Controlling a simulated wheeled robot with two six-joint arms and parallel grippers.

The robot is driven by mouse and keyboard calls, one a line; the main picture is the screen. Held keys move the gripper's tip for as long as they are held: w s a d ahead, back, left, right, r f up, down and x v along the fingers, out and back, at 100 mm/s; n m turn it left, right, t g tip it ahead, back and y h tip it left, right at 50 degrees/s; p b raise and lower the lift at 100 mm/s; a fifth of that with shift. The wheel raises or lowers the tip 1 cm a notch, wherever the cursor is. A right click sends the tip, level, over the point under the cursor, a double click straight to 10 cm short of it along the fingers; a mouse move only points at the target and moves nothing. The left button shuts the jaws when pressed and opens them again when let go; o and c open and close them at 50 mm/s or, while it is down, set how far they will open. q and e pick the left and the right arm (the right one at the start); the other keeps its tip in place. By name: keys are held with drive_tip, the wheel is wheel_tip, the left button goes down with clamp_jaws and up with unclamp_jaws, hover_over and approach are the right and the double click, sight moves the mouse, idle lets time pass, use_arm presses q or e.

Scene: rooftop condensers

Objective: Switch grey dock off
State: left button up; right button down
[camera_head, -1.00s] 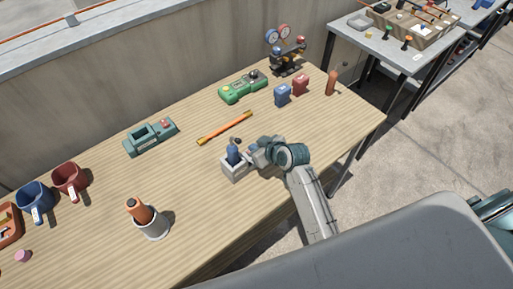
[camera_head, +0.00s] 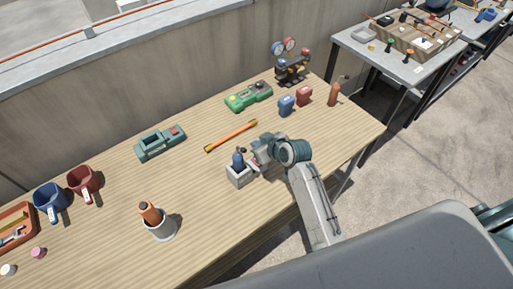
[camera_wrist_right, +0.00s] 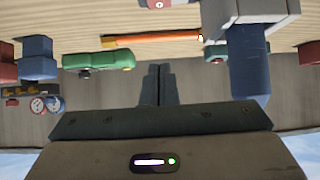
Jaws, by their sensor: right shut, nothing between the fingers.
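The grey dock (camera_head: 238,177) is a small box near the table's front edge, with a dark blue tool (camera_head: 238,160) standing in it. In the right wrist view the grey dock (camera_wrist_right: 262,10) is at the top right with the blue tool (camera_wrist_right: 249,65). A small red part (camera_head: 257,167) shows at the dock's right side; I cannot tell if it is the switch or its position. My right gripper (camera_head: 259,152) is beside the dock on its right. Its fingers (camera_wrist_right: 158,72) are shut and empty; contact with the dock is unclear. My left gripper is out of view.
An orange stick (camera_head: 231,135), a teal dock (camera_head: 152,148) and a green device (camera_head: 248,97) lie behind. Blue (camera_head: 286,107) and red (camera_head: 304,97) containers stand back right. Bare tabletop lies between.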

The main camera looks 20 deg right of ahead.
drive_tip(key=w+r+b+v, duration=0.1)
drive_tip(key=v, duration=0.7)
drive_tip(key=shift+r, duration=0.25)
drive_tip(key=shift+s, duration=0.1)
